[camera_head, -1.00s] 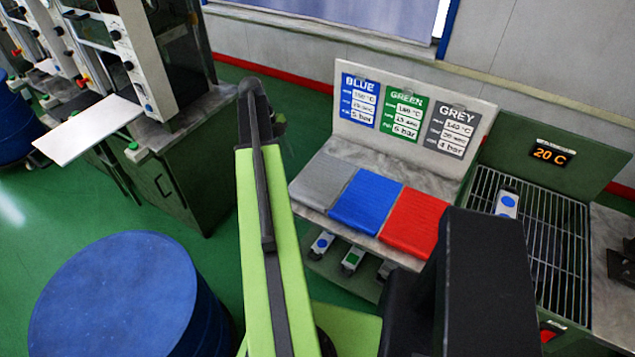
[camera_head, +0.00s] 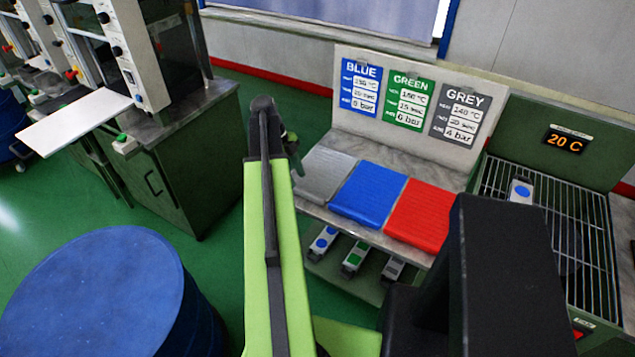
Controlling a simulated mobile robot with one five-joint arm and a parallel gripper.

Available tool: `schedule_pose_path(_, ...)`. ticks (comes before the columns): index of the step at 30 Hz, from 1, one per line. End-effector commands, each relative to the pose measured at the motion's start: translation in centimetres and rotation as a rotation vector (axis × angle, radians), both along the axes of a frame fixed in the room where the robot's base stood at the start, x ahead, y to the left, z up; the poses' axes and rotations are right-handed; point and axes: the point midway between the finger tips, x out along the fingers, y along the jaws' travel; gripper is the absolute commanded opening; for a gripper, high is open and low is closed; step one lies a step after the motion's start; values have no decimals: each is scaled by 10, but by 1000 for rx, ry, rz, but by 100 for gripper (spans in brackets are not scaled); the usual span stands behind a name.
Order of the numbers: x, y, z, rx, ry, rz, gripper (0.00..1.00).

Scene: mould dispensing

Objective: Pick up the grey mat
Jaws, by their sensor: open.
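The grey mat (camera_head: 325,174) lies flat on the bench shelf, at the left end of a row with a blue mat (camera_head: 368,194) and a red mat (camera_head: 419,215). My green and black arm reaches up the middle of the view. My gripper (camera_head: 296,162) shows only in part behind the arm's dark end joint, just left of the grey mat's left edge in the picture. It is open, with no mat in it. I cannot tell its height above the mat or the exact gap between them.
A backboard (camera_head: 400,150) with blue, green and grey cards stands behind the mats. Small labelled tools (camera_head: 356,258) sit on the lower shelf. A grated cooling station (camera_head: 555,225) is at right, a blue drum (camera_head: 95,290) at lower left, and a machine cabinet (camera_head: 175,185) at left.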

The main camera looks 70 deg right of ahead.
Motion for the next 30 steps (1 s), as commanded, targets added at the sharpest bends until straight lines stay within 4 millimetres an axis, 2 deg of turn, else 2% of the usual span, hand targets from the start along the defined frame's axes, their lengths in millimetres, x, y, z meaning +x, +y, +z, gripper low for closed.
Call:
schedule_pose_path(9,-15,6,-47,-1,0,-2,41)
schedule_pose_path(17,-19,5,-46,1,0,-1,41)
schedule_pose_path(27,-19,5,-46,1,0,-1,0)
schedule_pose_path(30,-19,5,-46,1,0,-1,0)
